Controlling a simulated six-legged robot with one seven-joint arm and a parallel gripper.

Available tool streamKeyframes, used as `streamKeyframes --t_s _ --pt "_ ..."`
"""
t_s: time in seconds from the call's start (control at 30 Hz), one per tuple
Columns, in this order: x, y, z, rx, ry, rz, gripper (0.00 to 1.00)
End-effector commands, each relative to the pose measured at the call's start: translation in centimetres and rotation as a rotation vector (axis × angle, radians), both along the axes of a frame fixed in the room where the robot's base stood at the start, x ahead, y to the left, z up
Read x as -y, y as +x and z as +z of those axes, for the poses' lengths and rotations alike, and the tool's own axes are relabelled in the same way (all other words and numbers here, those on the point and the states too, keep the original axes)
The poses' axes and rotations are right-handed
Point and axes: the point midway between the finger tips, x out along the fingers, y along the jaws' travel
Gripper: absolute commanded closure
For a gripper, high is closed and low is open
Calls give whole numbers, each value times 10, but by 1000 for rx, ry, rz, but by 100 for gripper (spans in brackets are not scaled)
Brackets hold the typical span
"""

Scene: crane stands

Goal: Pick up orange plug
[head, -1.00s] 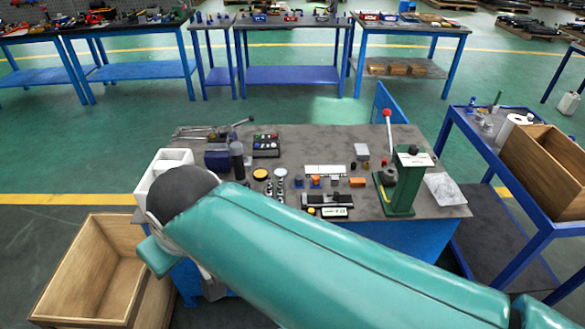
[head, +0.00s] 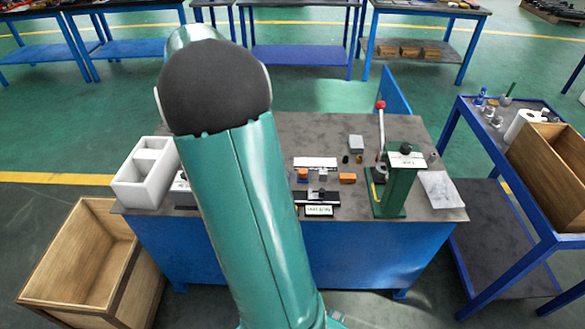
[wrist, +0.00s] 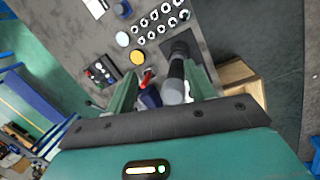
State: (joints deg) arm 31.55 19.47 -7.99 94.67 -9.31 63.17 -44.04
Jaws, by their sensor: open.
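Two small orange pieces lie on the workbench (head: 290,127) in the head view. One is a small orange piece (head: 303,174) by a white strip; the other is an orange block (head: 347,178) to its right. I cannot tell which is the orange plug. Neither shows in the wrist view. My gripper (wrist: 163,72) is open in the wrist view, its two green fingers apart over the bench. A dark cylinder with a grey end (wrist: 174,88) and a red-tipped item (wrist: 147,78) show between the fingers, apparently below them. My arm hides the gripper in the head view.
A green press (head: 402,180) with a red-knobbed lever stands right of the orange pieces. A white divided box (head: 146,172) sits at the bench's left edge. Wooden crates stand at lower left (head: 70,260) and right (head: 553,160). The bench's back right is fairly clear.

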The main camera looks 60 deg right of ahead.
Motion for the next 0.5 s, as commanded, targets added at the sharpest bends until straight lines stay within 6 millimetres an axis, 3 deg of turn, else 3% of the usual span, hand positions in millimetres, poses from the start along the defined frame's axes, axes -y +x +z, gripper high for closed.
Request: streamKeyframes --t_s 0.03,0.1,0.3,0.5 --pt "28 -7 -19 -43 8 -3 46" --pt "60 -16 -40 -95 17 8 46" --pt "142 -55 -104 -234 61 45 46" --pt "181 -83 -141 -306 96 75 46"
